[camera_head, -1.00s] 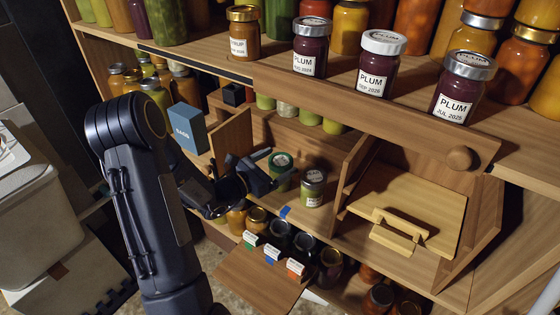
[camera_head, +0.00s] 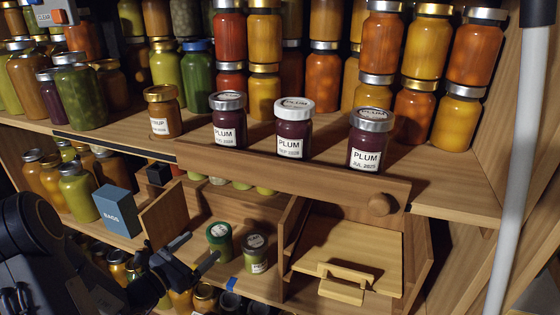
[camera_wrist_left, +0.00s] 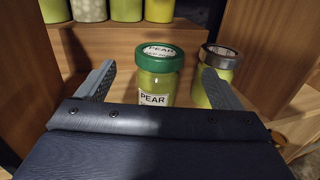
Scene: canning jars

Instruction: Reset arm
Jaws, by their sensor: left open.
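My left gripper (camera_head: 194,254) is open and empty in front of the lower cubby, at the lower left of the head view. Its two fingers point toward a green-lidded jar (camera_head: 219,238). In the left wrist view this jar (camera_wrist_left: 158,75) reads PEAR and stands upright between and beyond the fingertips, apart from them. A second jar with a silver-grey lid (camera_head: 255,252) stands to its right; it also shows in the left wrist view (camera_wrist_left: 217,72), partly behind the right finger. My right gripper is not in view.
A blue box (camera_head: 117,208) stands left of a wooden divider (camera_head: 163,215). Plum jars (camera_head: 293,128) line the upper shelf above a knobbed wooden board (camera_head: 290,180). A handled wooden panel (camera_head: 350,262) is at right. A pale pole (camera_head: 517,150) crosses the far right.

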